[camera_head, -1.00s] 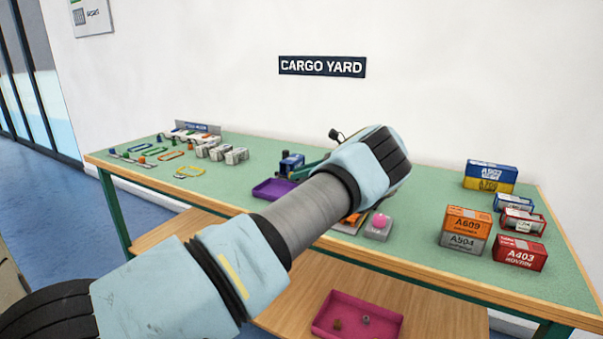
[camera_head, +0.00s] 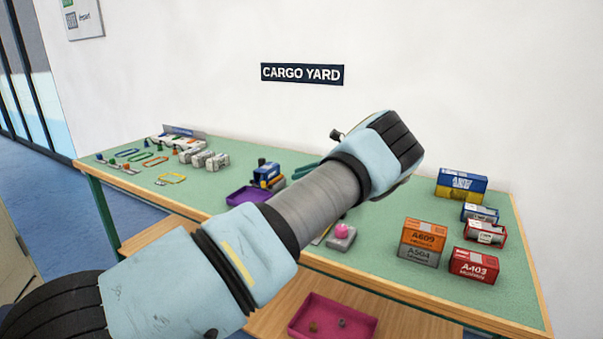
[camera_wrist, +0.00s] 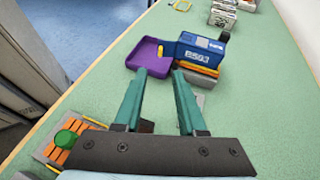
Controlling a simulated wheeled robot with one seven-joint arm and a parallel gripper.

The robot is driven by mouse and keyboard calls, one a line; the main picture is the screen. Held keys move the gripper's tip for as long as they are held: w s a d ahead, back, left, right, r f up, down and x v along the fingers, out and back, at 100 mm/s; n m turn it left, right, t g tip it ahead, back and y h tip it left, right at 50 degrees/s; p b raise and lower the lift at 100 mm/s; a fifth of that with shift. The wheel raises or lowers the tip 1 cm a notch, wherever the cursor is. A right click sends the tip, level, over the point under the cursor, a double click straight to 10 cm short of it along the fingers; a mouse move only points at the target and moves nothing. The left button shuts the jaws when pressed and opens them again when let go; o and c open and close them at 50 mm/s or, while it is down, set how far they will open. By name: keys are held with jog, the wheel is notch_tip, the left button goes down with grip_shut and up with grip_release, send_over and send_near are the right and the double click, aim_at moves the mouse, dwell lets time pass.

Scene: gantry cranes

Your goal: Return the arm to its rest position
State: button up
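My arm reaches across the head view from the lower left, its wrist raised over the middle of the green-topped table (camera_head: 375,258). In the wrist view my gripper (camera_wrist: 160,80) has its two green fingers apart, with green tabletop between them, so it is open and empty. Beyond the fingertips in that view stand a blue and yellow container (camera_wrist: 202,52) and a purple tray (camera_wrist: 147,50). In the head view the fingers are mostly hidden behind my wrist.
Orange, grey, red and blue containers stand at the table's right, including an orange one (camera_head: 424,234). A grey box with a pink button (camera_head: 342,233) is near the front edge. Coloured frames and small grey blocks are at the left. A pink tray (camera_head: 333,317) sits on the lower shelf.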

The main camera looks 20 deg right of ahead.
jog(key=s+a+n+g+h+p, duration=0.1)
jog(key=a+n+g+h, duration=0.15)
jog(key=a, duration=0.55)
jog(key=s+a+n+g+h, duration=0.2)
jog(key=a+n, duration=0.2)
jog(key=a, duration=0.3)
jog(key=s+a+n+g+h+p, duration=0.15)
jog(key=a+n, duration=0.25)
jog(key=a, duration=0.4)
jog(key=s+a+r+n+h, duration=0.2)
jog(key=s+n, duration=0.2)
jog(key=s, duration=0.3)
jog(key=s+a+r+n+t+h, duration=0.1)
jog(key=s+a+r+n+h, duration=0.1)
jog(key=s, duration=0.6)
jog(key=s+a+r+n+h+p, duration=0.1)
jog(key=s+a+r+n+h, duration=0.1)
jog(key=s+n, duration=0.3)
jog(key=s+a, duration=0.1)
jog(key=s, duration=0.2)
jog(key=shift+a+n+t, duration=0.2)
jog(key=shift+n+t, duration=0.1)
jog(key=shift+n, duration=0.05)
